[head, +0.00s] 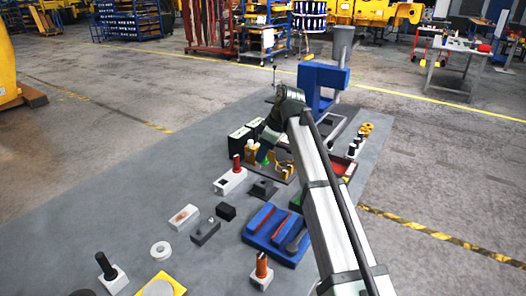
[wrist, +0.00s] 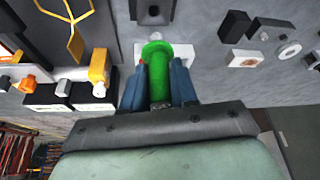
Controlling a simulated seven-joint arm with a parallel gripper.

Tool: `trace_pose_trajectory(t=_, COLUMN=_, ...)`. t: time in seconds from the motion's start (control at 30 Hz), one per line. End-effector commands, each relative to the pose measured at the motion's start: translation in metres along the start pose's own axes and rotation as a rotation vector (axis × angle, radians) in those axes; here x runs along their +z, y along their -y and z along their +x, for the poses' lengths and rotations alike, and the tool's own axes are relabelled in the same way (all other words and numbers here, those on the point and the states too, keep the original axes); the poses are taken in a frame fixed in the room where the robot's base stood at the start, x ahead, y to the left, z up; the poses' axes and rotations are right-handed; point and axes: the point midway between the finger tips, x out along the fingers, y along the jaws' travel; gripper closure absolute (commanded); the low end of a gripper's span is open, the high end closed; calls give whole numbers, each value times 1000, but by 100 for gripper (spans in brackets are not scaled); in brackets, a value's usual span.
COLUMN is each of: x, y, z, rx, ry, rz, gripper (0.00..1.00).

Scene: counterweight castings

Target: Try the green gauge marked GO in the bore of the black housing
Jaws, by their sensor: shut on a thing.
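The green gauge (wrist: 157,75) is between the blue fingers of my gripper (wrist: 160,88), which is shut on it. In the head view only a little of the gauge (head: 266,161) shows below my gripper (head: 268,150). A GO marking cannot be read. The black housing (head: 262,190) sits on the grey surface nearer the camera; a dark block with a round feature at the top of the wrist view (wrist: 153,12) seems to be it. The gauge appears apart from it. A white block (head: 229,184) stands left of the housing with a red gauge (head: 237,164) upright in it.
A dark board with yellow parts (head: 284,168) and an orange bottle (wrist: 98,65) lie close to my gripper. Black boxes (head: 240,138) stand behind. A black cube (head: 226,211), a grey block (head: 205,231) and a blue tray (head: 259,222) are nearer the camera.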

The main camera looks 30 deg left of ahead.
Motion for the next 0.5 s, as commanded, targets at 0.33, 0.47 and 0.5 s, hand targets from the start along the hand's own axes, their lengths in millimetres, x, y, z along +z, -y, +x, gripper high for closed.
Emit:
trace_pose_trajectory(t=0.33, x=9, y=1, z=20, rx=0, ry=0, rz=0, gripper=99)
trace_pose_trajectory(t=0.47, x=13, y=0, z=30, rx=0, ry=0, rz=0, gripper=99)
trace_pose_trajectory(t=0.5, x=14, y=0, z=32, rx=0, ry=0, rz=0, gripper=99)
